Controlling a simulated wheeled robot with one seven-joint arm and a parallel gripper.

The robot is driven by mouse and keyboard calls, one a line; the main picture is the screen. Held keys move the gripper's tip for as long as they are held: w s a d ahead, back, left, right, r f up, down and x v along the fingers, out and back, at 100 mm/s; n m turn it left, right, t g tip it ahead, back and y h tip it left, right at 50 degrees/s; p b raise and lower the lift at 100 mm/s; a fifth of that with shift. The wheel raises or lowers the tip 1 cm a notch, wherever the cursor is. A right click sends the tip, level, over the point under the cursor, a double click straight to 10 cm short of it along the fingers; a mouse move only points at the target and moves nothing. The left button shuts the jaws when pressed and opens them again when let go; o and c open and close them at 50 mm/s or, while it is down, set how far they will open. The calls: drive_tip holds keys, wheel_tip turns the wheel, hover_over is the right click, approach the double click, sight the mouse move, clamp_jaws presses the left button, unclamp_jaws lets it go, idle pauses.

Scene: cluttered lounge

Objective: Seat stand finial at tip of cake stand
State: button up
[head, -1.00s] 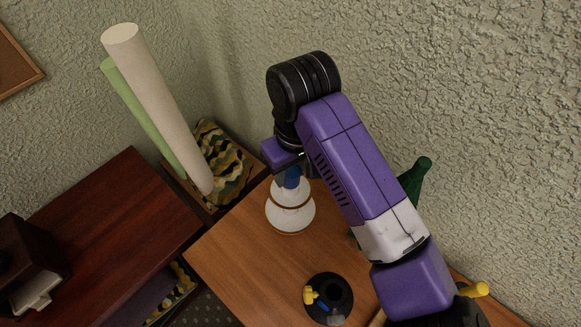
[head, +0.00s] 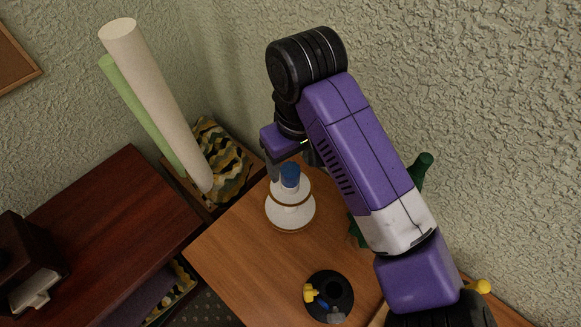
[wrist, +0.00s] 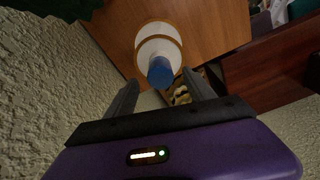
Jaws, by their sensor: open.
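The cake stand (head: 290,219) is white with brown-gold rims and stands upright on the wooden table. The blue finial (head: 290,175) sits at its top and looks upright; whether it is fully seated cannot be told. In the wrist view the cake stand (wrist: 158,38) is beyond the fingers, with the blue finial (wrist: 160,73) toward me. My gripper (wrist: 162,90) is open and empty, its fingers apart on either side of the line to the finial. In the head view my gripper (head: 290,158) is just above and behind the finial, partly hidden by my arm.
A black round holder (head: 328,296) with yellow and grey items stands at the table's front. A green bottle (head: 421,168) is partly behind my arm. Tall rolls (head: 155,105) stand in a box at the left, beside a dark red-brown cabinet (head: 100,230). A textured wall closes the back.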

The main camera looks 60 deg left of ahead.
sight(292, 172)
drive_tip(key=shift+d+r, duration=0.15)
drive_tip(key=shift+r, duration=1)
drive_tip(key=shift+d+r, duration=0.1)
drive_tip(key=shift+r, duration=1.05)
